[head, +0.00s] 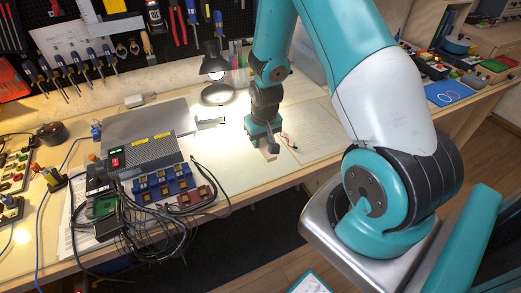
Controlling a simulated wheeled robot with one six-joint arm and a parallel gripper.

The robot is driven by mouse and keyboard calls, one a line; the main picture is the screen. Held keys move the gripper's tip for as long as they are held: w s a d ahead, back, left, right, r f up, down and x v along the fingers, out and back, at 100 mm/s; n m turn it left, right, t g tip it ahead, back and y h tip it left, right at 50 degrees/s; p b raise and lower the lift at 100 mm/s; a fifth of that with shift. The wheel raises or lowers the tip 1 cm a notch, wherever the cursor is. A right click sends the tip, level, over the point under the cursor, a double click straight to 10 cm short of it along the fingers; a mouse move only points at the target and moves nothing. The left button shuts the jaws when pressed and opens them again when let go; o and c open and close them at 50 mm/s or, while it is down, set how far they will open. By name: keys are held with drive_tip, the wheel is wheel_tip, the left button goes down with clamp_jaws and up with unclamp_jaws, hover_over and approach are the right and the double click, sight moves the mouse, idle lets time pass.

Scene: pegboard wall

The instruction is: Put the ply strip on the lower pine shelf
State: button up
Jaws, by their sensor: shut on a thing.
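My gripper (268,146) is low over the front part of the workbench, right of the wired electronics. It is shut on a small pale wooden piece, the ply strip (268,156), of which only a short part shows below the jaws. I cannot tell whether the strip touches the bench. Light wood shelving (410,22) stands at the top right, behind my arm. I cannot tell which board is the lower pine shelf.
Electronics with many loose cables (150,225) crowd the bench at left. A black desk lamp (214,65) stands behind. A tool pegboard (130,35) backs the bench. Paper sheets (315,130) lie right of my gripper. A blue card (449,93) and small parts lie further right.

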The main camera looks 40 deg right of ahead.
sight(261, 157)
drive_tip(key=shift+f, duration=2.5)
drive_tip(key=shift+f, duration=0.15)
drive_tip(key=o, duration=0.9)
